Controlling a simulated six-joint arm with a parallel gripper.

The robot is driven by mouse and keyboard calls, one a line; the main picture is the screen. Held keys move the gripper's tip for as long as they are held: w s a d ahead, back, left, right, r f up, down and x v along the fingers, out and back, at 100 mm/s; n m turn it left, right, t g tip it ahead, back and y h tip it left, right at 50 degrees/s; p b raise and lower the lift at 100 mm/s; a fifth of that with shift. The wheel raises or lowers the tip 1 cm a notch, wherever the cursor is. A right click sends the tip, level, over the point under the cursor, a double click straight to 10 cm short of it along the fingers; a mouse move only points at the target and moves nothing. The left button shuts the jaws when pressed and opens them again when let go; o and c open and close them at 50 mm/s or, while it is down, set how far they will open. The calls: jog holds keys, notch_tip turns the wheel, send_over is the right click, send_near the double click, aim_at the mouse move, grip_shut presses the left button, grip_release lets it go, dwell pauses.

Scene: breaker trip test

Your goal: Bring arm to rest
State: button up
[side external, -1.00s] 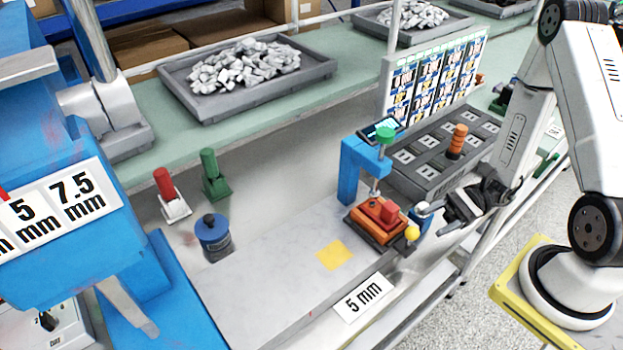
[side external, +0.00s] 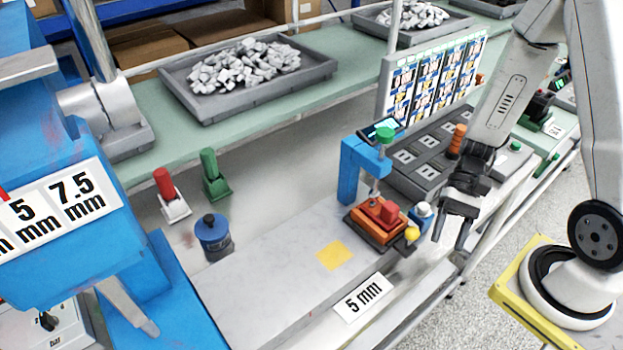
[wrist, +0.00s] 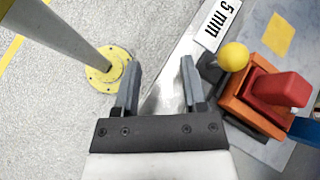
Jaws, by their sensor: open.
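My gripper (side external: 450,232) hangs at the right of the work surface, fingers pointing down, open and empty. In the wrist view my gripper (wrist: 157,82) shows two parted fingers with only floor and bench edge between them. The orange and red breaker unit (side external: 380,220) sits in the blue clamp frame (side external: 362,165), to the left of my gripper and apart from it. In the wrist view the unit (wrist: 272,95) lies right of the fingers. Its yellow ball knob (side external: 411,234) also shows in the wrist view (wrist: 234,56).
A grey socket block (side external: 420,160) with an orange peg (side external: 456,140) stands behind my gripper. A white label "5 mm" (side external: 364,297) and a yellow square (side external: 333,255) lie on the bench. A post with a yellow foot (wrist: 108,68) stands left of the fingers.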

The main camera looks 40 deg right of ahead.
jog(key=w+r+n+t+h, duration=0.6)
jog(key=w+n+t+h, duration=0.1)
jog(key=w+n+h, duration=0.2)
jog(key=shift+d+r+n+h, duration=0.3)
jog(key=shift+r, duration=0.1)
jog(key=shift+w, duration=0.1)
dwell(1.2)
